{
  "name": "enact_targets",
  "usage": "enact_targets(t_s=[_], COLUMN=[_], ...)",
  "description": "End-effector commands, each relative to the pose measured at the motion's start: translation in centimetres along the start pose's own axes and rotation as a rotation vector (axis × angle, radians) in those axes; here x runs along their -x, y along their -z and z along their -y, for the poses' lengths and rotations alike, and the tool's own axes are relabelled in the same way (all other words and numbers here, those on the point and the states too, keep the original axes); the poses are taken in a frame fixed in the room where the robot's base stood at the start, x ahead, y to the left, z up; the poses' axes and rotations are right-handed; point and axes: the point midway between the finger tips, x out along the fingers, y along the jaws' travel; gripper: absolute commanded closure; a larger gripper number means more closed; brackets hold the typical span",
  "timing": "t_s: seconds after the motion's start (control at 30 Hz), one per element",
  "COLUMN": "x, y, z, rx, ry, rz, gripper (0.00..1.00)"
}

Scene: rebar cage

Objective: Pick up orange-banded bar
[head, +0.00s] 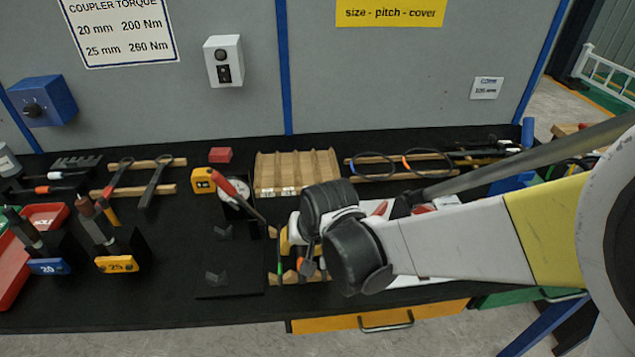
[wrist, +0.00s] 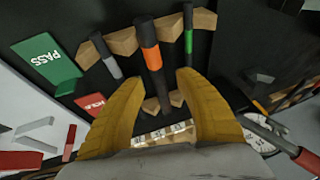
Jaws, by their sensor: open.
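The orange-banded bar (wrist: 151,58) is a short dark bar with an orange ring, lying on notched wooden rests in the wrist view. My gripper (wrist: 160,82) is open, its two yellow fingers on either side of the bar's lower part, with visible gaps. I cannot tell how far above the bar the fingertips are. In the head view my gripper (head: 288,250) is over the rack at the bench's front, and its wrist hides most of the bar; a bit of orange (head: 307,268) shows beside it.
A grey-banded bar (wrist: 112,67) and a green-banded bar (wrist: 188,42) lie on either side of the orange-banded one. A green PASS plate (wrist: 46,62) and a red plate (wrist: 90,103) lie left of the rack. A wooden slotted tray (head: 297,172) stands behind on the bench.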

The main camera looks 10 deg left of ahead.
Motion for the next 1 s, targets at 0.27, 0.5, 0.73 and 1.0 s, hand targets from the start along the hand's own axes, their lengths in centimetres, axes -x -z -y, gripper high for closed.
enact_targets(t_s=[0.27, 0.5, 0.73, 1.0], x=[-0.2, -0.2, -0.2, 0.8], y=[0.0, 0.0, 0.0, 0.4], z=[-0.1, -0.1, 0.0, 0.2], rx=[0.0, 0.0, 0.0, 0.0], ry=[-0.001, -0.001, -0.001, -0.001], rz=[0.0, 0.0, 0.0, 0.001], gripper=[0.72, 1.0, 1.0, 1.0])
